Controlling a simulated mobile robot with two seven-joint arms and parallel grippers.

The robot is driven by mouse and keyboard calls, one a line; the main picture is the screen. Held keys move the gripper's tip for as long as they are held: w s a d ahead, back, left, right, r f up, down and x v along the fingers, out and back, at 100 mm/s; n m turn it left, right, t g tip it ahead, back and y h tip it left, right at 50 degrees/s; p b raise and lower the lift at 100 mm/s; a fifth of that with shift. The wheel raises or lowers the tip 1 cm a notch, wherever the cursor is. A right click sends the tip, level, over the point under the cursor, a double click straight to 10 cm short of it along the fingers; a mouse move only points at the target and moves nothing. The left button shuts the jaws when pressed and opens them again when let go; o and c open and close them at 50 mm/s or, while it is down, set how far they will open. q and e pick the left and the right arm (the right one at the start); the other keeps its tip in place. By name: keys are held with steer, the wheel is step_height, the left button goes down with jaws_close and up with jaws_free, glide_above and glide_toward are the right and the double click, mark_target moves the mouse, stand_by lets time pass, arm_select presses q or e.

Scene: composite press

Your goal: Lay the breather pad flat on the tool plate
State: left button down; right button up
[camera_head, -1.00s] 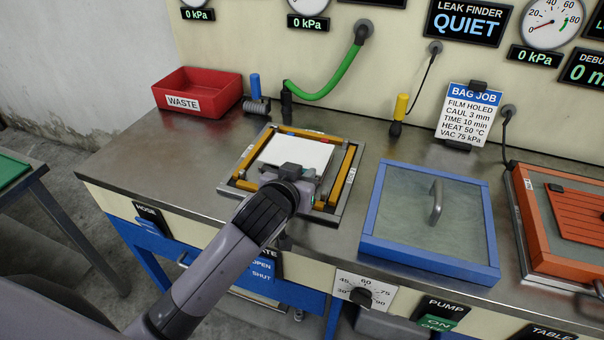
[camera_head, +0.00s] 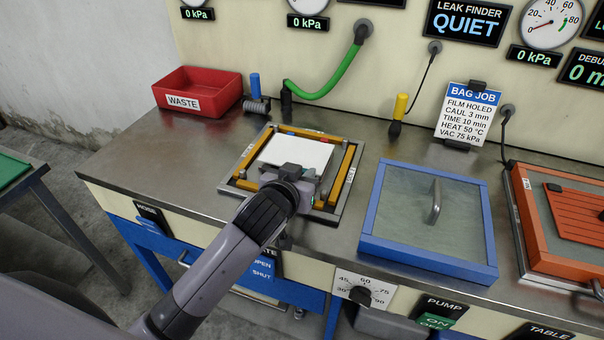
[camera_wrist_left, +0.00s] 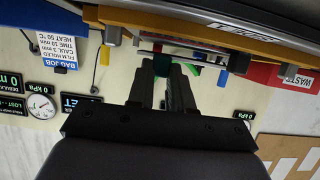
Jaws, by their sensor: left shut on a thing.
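The white breather pad (camera_head: 299,152) is over the tool plate (camera_head: 229,185), inside its amber-edged frame, and looks about level. I cannot tell whether it touches the plate all over. My left gripper (camera_head: 291,171) is at the pad's near edge and shut on it. In the left wrist view, the left gripper's two dark fingers (camera_wrist_left: 166,84) close around a small dark green piece at the plate's edge; the pad's face is not clear there. My right gripper is not in view.
A red waste bin (camera_head: 198,92) stands at the back left. A blue-framed lid with a handle (camera_head: 436,202) lies right of the plate, with an orange-framed unit (camera_head: 540,228) farther right. A green hose (camera_head: 335,88) hangs behind. The bench left of the plate is clear.

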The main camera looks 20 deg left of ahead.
arm_select(q)
steer(key=shift+f, duration=0.15)
steer(key=shift+f, duration=0.4)
steer(key=shift+f, duration=0.1)
stand_by(0.4)
steer(key=c, duration=0.9)
jaws_free()
steer(key=shift+c, duration=0.2)
steer(key=shift+v, duration=3.55)
steer(key=shift+s, duration=0.1)
